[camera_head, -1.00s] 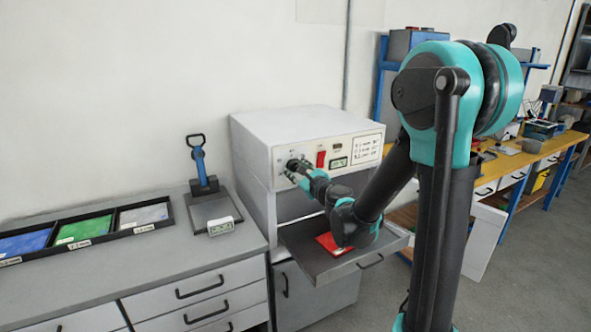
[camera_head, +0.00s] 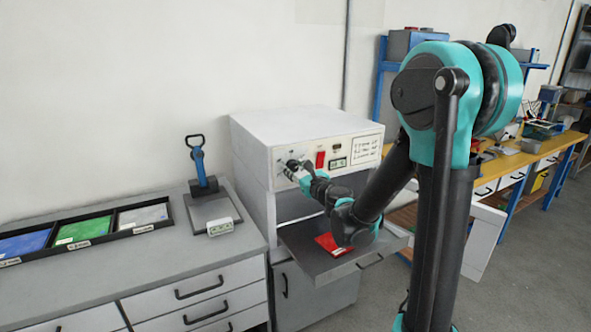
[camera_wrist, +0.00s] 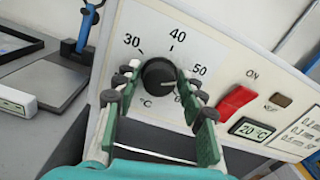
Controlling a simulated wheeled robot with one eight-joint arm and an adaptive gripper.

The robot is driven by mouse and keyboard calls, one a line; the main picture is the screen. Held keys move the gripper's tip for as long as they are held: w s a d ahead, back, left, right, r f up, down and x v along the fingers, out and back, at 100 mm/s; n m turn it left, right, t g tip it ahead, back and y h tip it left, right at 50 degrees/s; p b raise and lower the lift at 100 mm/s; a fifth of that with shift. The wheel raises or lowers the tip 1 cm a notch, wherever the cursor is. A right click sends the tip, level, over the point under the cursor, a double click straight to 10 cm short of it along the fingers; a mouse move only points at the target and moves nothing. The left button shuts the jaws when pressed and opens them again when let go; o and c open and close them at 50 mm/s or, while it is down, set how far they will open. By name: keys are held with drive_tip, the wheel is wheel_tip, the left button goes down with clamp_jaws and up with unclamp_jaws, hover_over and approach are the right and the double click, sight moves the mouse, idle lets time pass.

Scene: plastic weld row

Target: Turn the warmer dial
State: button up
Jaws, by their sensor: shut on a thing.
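The warmer dial (camera_wrist: 158,74) is a round black knob on the white front panel of the warmer (camera_head: 306,121). In the wrist view its scale reads 30, 40, 50 and a partly hidden 60, with °C below. My gripper (camera_wrist: 160,82) is shut on the dial, one green-padded finger on each side. The dial's pointer setting is hard to read behind the fingers. In the head view my gripper (camera_head: 294,166) is at the panel's left part and covers most of the dial.
A red switch (camera_wrist: 236,102) marked ON and a display (camera_wrist: 253,130) reading 20 °C sit right of the dial. Below, a pulled-out tray (camera_head: 305,258) holds a red item (camera_head: 330,243) under my arm. A blue-handled tool (camera_head: 199,168) stands on the bench left.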

drive_tip(key=o, duration=1.2)
drive_tip(key=shift+c, duration=0.2)
drive_tip(key=shift+s, duration=0.1)
drive_tip(key=v, duration=1.1)
drive_tip(key=shift+s+d, duration=0.25)
drive_tip(key=shift+s, duration=0.1)
drive_tip(key=s+d+f+n+g+h, duration=0.2)
drive_tip(key=s+f+n+g, duration=0.7)
drive_tip(key=n, duration=0.9)
drive_tip(key=s+d+f+n+g+h, duration=0.1)
drive_tip(key=s+d+f+n+h, duration=0.2)
drive_tip(key=s+d+f+n, duration=0.2)
drive_tip(key=s+d+f+n+g+h, duration=0.1)
drive_tip(key=s+d+f+n+h, duration=0.3)
drive_tip(key=d, duration=0.6)
wheel_tip(320, 180, down, 3)
drive_tip(key=shift+s+r+n, duration=0.1)
drive_tip(key=shift+s+n, duration=0.3)
drive_tip(key=shift+s, duration=0.65)
